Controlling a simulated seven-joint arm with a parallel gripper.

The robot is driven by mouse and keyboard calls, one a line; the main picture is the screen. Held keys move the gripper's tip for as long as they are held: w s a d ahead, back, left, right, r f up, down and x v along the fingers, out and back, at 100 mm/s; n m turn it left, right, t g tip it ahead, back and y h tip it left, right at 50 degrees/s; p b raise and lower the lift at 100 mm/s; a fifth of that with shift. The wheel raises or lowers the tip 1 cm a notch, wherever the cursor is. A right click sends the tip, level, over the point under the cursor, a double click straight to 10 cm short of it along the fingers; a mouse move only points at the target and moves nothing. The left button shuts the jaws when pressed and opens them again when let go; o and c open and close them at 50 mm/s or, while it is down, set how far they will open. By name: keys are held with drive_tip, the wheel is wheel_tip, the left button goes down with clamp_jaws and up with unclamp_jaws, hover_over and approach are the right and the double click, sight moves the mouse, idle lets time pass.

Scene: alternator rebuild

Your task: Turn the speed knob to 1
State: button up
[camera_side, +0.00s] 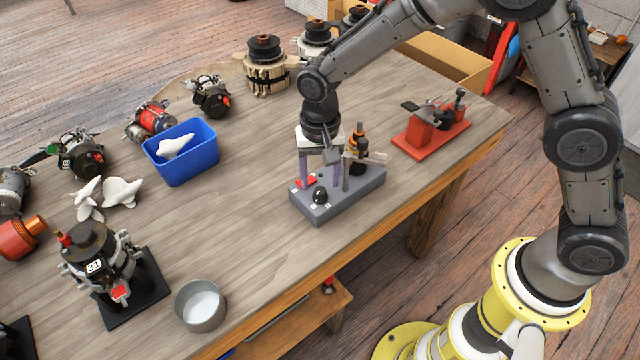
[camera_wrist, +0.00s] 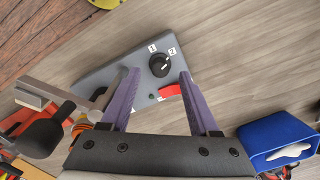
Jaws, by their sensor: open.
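The speed knob (camera_wrist: 160,65) is round and black, with a white pointer line. It sits near one end of a grey control box (camera_wrist: 97,72), with the labels 1 and 2 beside it. In the wrist view the pointer line appears to lie toward the 2 side. In the side view the knob (camera_side: 320,194) is at the front of the box (camera_side: 318,213). My gripper (camera_wrist: 158,72) is open, its two purple fingers on either side of the knob in the wrist view, apart from it. In the side view my gripper (camera_side: 320,178) is low over the box, behind the knob.
A red switch (camera_wrist: 169,91) is on the box near the knob. A tool with an orange and black body (camera_side: 357,143) stands at the box's back. A red fixture (camera_side: 432,133) is to the right, a blue bin (camera_side: 183,168) to the left. The table between is clear.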

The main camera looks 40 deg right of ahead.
sight(320, 194)
drive_tip(key=shift+f, duration=1.35)
drive_tip(key=shift+c, duration=0.2)
clamp_jaws()
